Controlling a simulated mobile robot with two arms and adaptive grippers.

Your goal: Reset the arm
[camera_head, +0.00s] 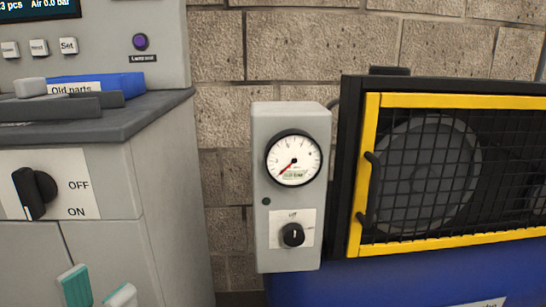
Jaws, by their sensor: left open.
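My left gripper (98,286) shows at the bottom left edge, in front of the grey cabinet (175,190). Its two fingertips have teal pads and stand apart, with nothing seen between them. The rest of my left arm is out of the picture. The fingertips are below the black rotary switch (38,190), which has OFF and ON marks on a white plate. My right gripper is not in view.
A grey box with a round gauge (294,158) and a black knob (292,235) stands in the middle. To its right is a yellow-framed mesh door (368,180). A blue "Old parts" bin (120,84) and a purple button (140,42) are at upper left.

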